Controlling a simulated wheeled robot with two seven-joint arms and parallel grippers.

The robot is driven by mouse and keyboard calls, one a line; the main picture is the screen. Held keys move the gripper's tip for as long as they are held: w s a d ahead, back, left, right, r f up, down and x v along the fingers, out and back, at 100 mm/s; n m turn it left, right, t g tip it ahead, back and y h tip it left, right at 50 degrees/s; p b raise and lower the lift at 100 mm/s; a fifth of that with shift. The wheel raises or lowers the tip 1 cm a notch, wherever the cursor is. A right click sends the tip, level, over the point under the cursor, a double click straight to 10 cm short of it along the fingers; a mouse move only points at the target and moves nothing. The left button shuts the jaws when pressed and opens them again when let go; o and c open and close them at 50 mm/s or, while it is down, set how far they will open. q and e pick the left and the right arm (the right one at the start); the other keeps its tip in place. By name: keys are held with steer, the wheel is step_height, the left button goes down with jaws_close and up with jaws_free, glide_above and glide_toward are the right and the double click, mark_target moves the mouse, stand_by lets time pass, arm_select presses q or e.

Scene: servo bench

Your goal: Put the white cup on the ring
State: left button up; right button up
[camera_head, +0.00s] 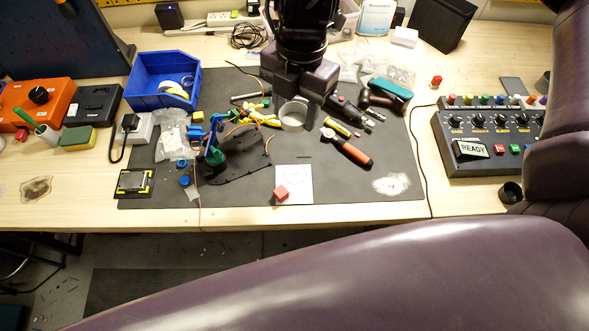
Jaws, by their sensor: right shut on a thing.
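The white cup (293,117) is a short pale cylinder over the middle of the dark mat. My right gripper (300,92) comes down from the top of the picture and is shut on it; the fingertips are mostly hidden behind the gripper body and the cup. I cannot tell whether the cup touches the mat. The ring (293,178) shows as a thin circle outline on a white sheet near the mat's front edge, below the cup in the picture. A red cube (281,194) covers the sheet's lower left part. My left gripper is not in view.
An orange-handled screwdriver (349,149) and other tools lie right of the cup. A small green and blue model arm (215,152) and yellow pliers (262,119) lie left. A blue bin (150,88) and a control box (487,140) flank the mat (375,193).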

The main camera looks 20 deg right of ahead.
glide_above(294, 175)
steer(key=f, duration=1.5)
steer(key=shift+w+d+f+b, duration=0.1)
steer(key=shift+d+f+b, duration=0.1)
steer(key=shift+f+b, duration=0.15)
steer(key=shift+f, duration=2.1)
steer(key=shift+f+b, duration=0.1)
steer(key=shift+b, duration=0.2)
steer(key=o, duration=0.9)
steer(key=shift+o, duration=0.2)
steer(key=shift+r, duration=0.25)
step_height(294, 175, up, 12)
steer(key=w+d, duration=0.1)
steer(key=shift+f+p, duration=0.15)
steer(key=shift+p, duration=0.15)
